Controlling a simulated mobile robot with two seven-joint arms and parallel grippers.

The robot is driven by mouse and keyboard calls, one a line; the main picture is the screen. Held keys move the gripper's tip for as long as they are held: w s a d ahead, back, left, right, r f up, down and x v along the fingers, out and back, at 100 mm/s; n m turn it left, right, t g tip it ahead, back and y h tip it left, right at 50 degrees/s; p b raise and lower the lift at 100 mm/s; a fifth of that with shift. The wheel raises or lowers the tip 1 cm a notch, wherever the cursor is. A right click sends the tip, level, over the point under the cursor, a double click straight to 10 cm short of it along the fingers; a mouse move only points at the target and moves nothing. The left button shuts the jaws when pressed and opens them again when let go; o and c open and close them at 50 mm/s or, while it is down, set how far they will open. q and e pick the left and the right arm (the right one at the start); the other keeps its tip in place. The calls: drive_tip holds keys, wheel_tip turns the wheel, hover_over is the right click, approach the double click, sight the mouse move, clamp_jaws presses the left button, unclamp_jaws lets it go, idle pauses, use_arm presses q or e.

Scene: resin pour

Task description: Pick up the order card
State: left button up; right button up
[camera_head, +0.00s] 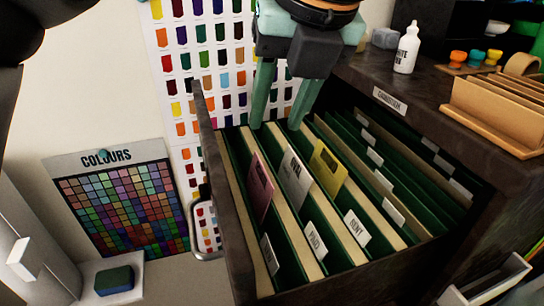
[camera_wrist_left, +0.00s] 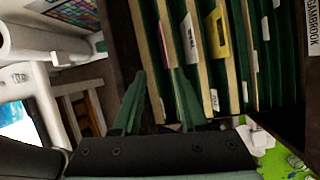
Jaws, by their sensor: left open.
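My left gripper (camera_head: 276,125) reaches down from the top of the head view with its two green fingers apart and nothing between them. The fingertips are over the far end of an open file drawer (camera_head: 231,215). Three cards stick up among the folders: a pink card (camera_head: 260,188), a white card (camera_head: 296,185) with dark lettering and a yellow card (camera_head: 327,168). I cannot tell which is the order card. In the left wrist view, the open fingers (camera_wrist_left: 160,73) show near the pink card (camera_wrist_left: 163,42), white card (camera_wrist_left: 190,40) and yellow card (camera_wrist_left: 217,33). My right gripper is not in view.
Green hanging folders with white tabs fill the drawer. The dark cabinet top (camera_head: 425,105) holds a white bottle (camera_head: 407,48) and a wooden rack (camera_head: 495,115). A colour chart (camera_head: 120,205) leans on the left wall, with a dark green block (camera_head: 114,280) below it.

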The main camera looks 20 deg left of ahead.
use_arm(q)
approach(264, 170)
drive_tip(key=shift+w+a+f, duration=0.15)
drive_tip(key=shift+a+f, duration=0.2)
drive_tip(key=shift+f, duration=0.2)
drive_tip(key=shift+w+a+f, duration=0.15)
drive_tip(key=shift+a+f, duration=0.2)
drive_tip(key=shift+f, duration=0.15)
drive_tip(key=x, duration=0.2)
drive_tip(key=p+x, duration=0.1)
drive_tip(key=x, duration=0.2)
drive_tip(key=shift+w+d+f, duration=0.25)
drive_tip(key=shift+f, duration=0.1)
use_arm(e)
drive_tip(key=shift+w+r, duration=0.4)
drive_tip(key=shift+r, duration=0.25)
use_arm(q)
drive_tip(key=shift+f+b, duration=0.25)
drive_tip(key=shift+b, duration=0.3)
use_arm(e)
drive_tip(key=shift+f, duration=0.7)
use_arm(q)
clamp_jaws()
